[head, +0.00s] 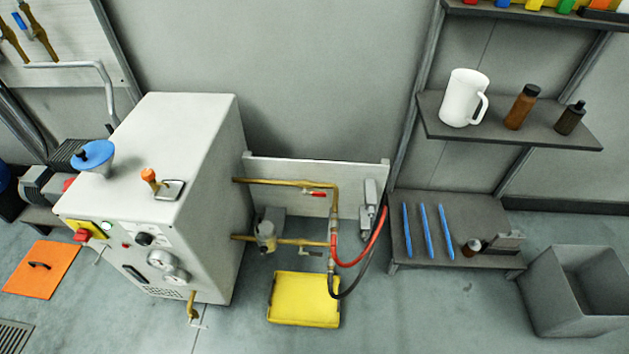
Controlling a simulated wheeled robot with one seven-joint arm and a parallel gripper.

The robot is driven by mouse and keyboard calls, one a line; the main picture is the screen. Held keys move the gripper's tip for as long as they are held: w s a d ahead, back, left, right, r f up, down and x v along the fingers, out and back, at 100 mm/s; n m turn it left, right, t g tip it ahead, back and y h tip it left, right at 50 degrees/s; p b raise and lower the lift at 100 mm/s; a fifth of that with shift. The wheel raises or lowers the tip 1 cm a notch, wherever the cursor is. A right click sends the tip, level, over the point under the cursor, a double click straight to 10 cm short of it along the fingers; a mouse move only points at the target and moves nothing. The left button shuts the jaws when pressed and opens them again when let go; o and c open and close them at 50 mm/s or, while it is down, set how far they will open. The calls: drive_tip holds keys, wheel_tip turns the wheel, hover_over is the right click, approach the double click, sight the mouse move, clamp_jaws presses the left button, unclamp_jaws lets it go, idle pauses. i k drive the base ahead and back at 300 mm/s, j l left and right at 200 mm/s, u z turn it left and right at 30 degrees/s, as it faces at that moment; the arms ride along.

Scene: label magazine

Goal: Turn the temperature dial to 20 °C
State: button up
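A white machine cabinet (190,150) stands at the left, its front panel seen steeply from above. On that panel is a small black knob (145,239), which may be the temperature dial. Its scale and setting are too small to read. A round white gauge (162,260) sits just below it, with another round metal part (178,278) close by. A red button on a yellow plate (83,235) is at the panel's left. My gripper is not in view.
A blue-topped funnel (93,155) and an orange-knobbed lever (150,177) stick up from the cabinet top. A brass drain tap (192,308) juts out low in front. An orange hatch (42,267) and yellow tray (304,299) lie on the floor. A grey bin (575,290) stands right.

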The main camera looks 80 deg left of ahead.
sight(142, 238)
drive_tip(key=u, duration=3.5)
